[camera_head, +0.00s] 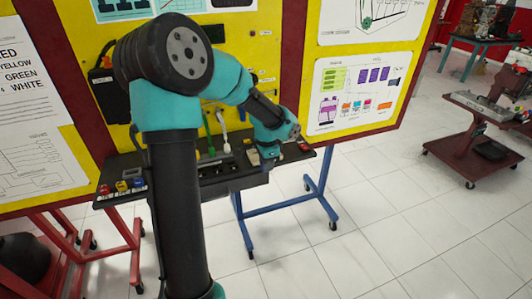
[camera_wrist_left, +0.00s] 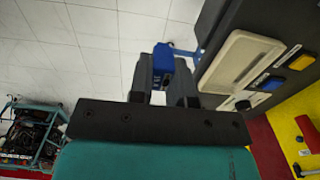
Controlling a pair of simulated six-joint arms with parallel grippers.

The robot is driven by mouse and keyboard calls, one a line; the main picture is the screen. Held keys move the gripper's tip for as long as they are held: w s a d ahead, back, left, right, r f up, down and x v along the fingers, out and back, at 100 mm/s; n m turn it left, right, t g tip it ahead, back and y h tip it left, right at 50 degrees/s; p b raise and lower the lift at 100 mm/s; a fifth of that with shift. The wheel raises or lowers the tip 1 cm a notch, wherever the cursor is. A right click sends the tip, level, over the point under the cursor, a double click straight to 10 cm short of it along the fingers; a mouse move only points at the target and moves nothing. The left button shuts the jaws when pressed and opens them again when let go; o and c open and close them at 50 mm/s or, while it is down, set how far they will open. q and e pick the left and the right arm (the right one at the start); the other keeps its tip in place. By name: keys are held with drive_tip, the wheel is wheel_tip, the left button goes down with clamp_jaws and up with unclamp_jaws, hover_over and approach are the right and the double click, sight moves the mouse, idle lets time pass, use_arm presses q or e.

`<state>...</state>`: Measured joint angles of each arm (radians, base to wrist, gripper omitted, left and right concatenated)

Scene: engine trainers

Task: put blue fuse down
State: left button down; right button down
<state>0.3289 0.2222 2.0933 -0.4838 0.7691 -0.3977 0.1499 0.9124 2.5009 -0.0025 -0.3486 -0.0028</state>
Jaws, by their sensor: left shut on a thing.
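The blue fuse (camera_wrist_left: 163,63) shows in the left wrist view between the fingertips of my left gripper (camera_wrist_left: 165,82). The gripper is shut on it. In the head view my left gripper (camera_head: 268,157) is at the right part of the black shelf (camera_head: 232,184), in front of the yellow board. The held fuse is mostly hidden there, and I cannot tell whether it touches the shelf. My right gripper is in neither view.
Small red (camera_head: 104,190), yellow (camera_head: 121,186) and blue (camera_head: 138,182) pieces stand at the shelf's left end. A red piece (camera_head: 304,147) is at its right end. A dark trolley (camera_head: 478,110) stands far right, with open tiled floor between.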

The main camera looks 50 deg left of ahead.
use_arm(q)
drive_tip(key=w+a, duration=0.3)
drive_tip(key=w+a+f, duration=0.1)
drive_tip(key=w+a, duration=0.2)
drive_tip(key=a, duration=0.1)
drive_tip(key=w+a, duration=0.4)
drive_tip(key=shift+a+f, duration=0.1)
drive_tip(key=shift+f, duration=0.1)
drive_tip(key=shift+f, duration=1.75)
drive_tip(key=shift+f, duration=0.15)
drive_tip(key=c, duration=1.1)
unclamp_jaws()
wheel_tip(320, 180, up, 12)
drive_tip(key=shift+r, duration=0.15)
